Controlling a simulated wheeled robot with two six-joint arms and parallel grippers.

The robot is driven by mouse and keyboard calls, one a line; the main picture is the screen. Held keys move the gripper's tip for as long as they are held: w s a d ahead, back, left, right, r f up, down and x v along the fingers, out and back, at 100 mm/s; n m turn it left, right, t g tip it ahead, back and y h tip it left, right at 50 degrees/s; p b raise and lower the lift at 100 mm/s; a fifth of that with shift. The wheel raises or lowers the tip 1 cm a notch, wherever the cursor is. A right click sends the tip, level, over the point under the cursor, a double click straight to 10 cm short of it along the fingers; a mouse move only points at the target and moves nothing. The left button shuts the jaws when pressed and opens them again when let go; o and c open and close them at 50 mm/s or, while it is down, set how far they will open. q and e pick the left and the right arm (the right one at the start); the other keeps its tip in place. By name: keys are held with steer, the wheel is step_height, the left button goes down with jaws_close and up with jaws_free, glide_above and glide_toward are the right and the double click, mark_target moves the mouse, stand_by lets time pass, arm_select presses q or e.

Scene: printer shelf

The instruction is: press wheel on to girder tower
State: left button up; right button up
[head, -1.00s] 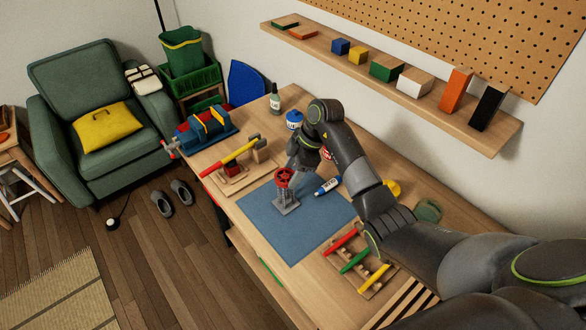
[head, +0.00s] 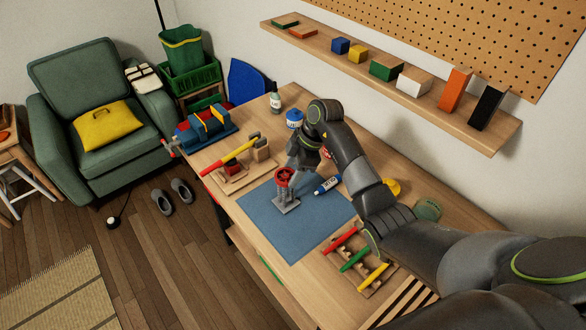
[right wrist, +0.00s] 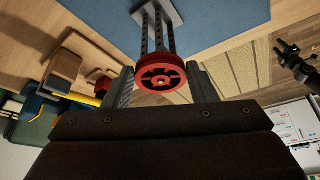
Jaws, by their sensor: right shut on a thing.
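The girder tower (head: 287,195) is a grey upright with holes on a flat grey base plate, standing on the blue mat (head: 265,229). A red spoked wheel (head: 285,173) is at the tower's top. My right gripper (head: 290,168) reaches in from behind and is shut on the wheel. In the right wrist view the wheel (right wrist: 160,78) sits between both fingers, and the tower (right wrist: 160,35) runs from behind it to its base plate. The wheel hides the tower's top end, so I cannot tell how firmly it is seated.
A wooden rack (head: 346,287) with coloured bars is at the mat's front right. A mallet (head: 238,152) on a wooden board and a blue vise (head: 207,127) are at the left. The mat's front is clear.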

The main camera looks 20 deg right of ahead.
steer(key=o, duration=1)
steer(key=shift+o, duration=0.2)
step_height(320, 180, up, 7)
steer(key=p, duration=0.7)
